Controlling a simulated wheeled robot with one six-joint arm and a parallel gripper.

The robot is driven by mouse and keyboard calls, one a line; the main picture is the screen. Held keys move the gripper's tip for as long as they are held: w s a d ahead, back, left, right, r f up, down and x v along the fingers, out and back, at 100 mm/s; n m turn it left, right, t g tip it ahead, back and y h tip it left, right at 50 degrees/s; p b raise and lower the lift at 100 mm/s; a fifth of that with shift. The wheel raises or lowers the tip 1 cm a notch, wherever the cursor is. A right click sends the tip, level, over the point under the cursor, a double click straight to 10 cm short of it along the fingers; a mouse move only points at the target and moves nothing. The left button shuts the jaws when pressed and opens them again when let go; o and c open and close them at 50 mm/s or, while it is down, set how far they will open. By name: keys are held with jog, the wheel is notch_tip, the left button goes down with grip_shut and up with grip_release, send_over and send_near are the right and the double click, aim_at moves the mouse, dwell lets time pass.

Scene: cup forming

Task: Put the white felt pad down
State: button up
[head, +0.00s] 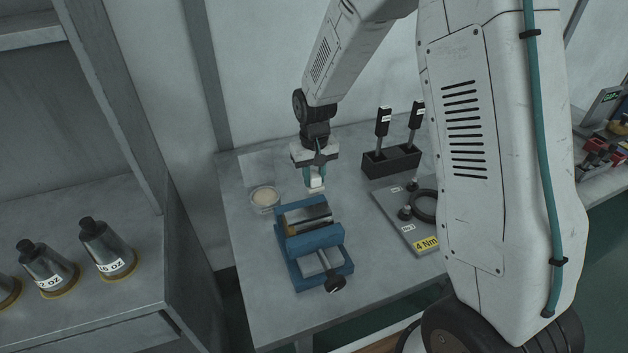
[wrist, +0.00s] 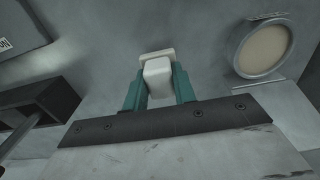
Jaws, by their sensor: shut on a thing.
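My gripper (head: 315,182) points down over the grey table behind the blue vise. Its teal fingers (wrist: 158,88) are shut on a white block-shaped piece, which I take to be the white felt pad (wrist: 157,72). The pad also shows in the head view (head: 316,184), at the fingertips. A wider, flat pale part of it sticks out past the fingers. I cannot tell whether the pad touches the table or hangs just above it.
A blue vise (head: 310,240) holding a metal piece stands in front of my gripper. A round dish (head: 265,198) with beige contents is to the left, also in the wrist view (wrist: 264,48). A black holder (head: 391,161) and a grey plate (head: 408,222) are to the right.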

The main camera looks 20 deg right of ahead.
aim_at(315, 175)
jog(key=shift+f, duration=0.9)
jog(key=o, duration=1)
jog(key=shift+f, duration=0.1)
notch_tip(315, 175, up, 12)
jog(key=shift+r, duration=0.1)
jog(key=s+d+r, duration=0.2)
jog(key=s+r, duration=0.9)
jog(key=s, duration=0.3)
jog(key=shift+t, duration=0.6)
jog(key=s, duration=0.6)
jog(key=s+r, duration=0.1)
jog(key=s, duration=0.5)
jog(key=s+d+r, duration=0.1)
jog(key=s, duration=0.5)
jog(key=shift+s+r, duration=0.15)
